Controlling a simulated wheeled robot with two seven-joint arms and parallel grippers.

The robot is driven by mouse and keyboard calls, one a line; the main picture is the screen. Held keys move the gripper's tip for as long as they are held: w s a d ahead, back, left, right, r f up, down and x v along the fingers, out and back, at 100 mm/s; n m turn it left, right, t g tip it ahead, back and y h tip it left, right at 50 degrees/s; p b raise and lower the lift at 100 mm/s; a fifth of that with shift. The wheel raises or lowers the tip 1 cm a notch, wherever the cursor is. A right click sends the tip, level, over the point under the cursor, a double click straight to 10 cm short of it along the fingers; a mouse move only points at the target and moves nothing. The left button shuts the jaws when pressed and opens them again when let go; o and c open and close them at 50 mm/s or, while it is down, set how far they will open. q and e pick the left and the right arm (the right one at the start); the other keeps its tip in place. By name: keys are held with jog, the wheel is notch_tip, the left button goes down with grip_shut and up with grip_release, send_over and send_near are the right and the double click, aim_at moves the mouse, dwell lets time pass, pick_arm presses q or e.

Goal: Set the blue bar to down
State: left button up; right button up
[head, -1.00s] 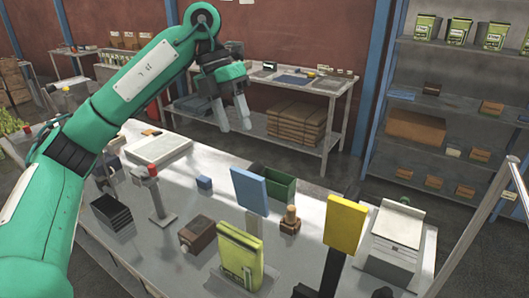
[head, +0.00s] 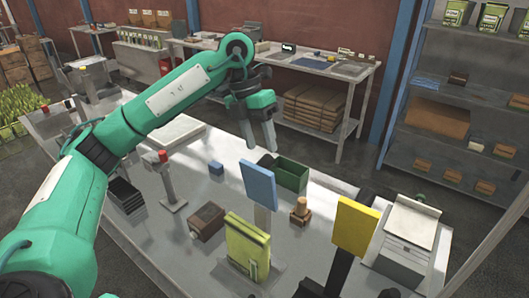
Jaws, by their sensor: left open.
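The blue bar (head: 259,186) is a flat blue plate standing upright on a thin pale post on the grey table, near its middle. My left gripper (head: 260,136) is open and empty, its two grey fingers pointing down. In the picture it is just above the blue bar, with a gap between them; how far behind or above it is I cannot tell. My right gripper is not in view.
A yellow plate (head: 352,228) stands to the right, a green-yellow bag (head: 248,246) in front. A dark green bin (head: 292,176), a wooden knob piece (head: 300,212), a brown box (head: 206,221) and a small blue block (head: 216,168) are nearby. A white machine (head: 408,243) stands at right.

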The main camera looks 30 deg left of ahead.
aim_at(264, 157)
pick_arm(q)
jog(key=p+x, duration=0.1)
jog(key=x, duration=0.3)
jog(key=shift+d+f, duration=0.15)
jog(key=shift+f, duration=0.25)
jog(key=shift+s, duration=0.1)
grip_shut()
